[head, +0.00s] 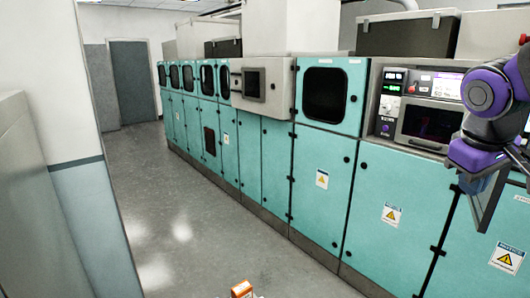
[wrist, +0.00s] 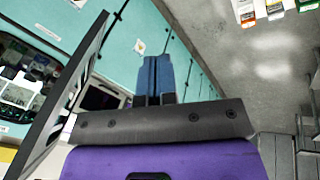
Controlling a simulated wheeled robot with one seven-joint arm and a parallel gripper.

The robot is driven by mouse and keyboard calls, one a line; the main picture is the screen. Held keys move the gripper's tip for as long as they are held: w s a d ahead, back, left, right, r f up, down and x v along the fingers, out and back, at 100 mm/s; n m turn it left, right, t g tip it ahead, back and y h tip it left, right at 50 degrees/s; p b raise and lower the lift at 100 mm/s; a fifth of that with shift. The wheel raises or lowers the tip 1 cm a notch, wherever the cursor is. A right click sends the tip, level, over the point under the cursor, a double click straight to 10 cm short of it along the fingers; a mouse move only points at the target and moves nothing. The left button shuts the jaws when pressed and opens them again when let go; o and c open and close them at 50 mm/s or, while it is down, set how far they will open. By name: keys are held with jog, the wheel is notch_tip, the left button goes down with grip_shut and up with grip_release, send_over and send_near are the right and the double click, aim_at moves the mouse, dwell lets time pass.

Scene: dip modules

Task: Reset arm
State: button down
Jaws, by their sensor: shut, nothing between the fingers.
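My gripper (head: 474,186) is at the right edge of the head view, in front of the teal machine's control section, with my purple arm above it. In the wrist view my gripper (wrist: 157,75) shows two blue fingers pressed together with nothing between them.
Teal cabinets (head: 320,185) run along the right side, with a control panel and dark screen (head: 430,123). A pale wall (head: 62,150) stands at left. The grey floor aisle (head: 190,200) between is clear. An orange-topped item (head: 242,289) shows at the bottom edge.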

jog(key=s+a+r+m+t+y, duration=0.1)
jog(key=s+a+m+t+y, duration=0.1)
jog(key=s+a, duration=0.5)
jog(key=s+y, duration=0.1)
jog(key=s, duration=0.2)
jog(key=shift+s+t, duration=0.2)
jog(key=shift+t, duration=0.1)
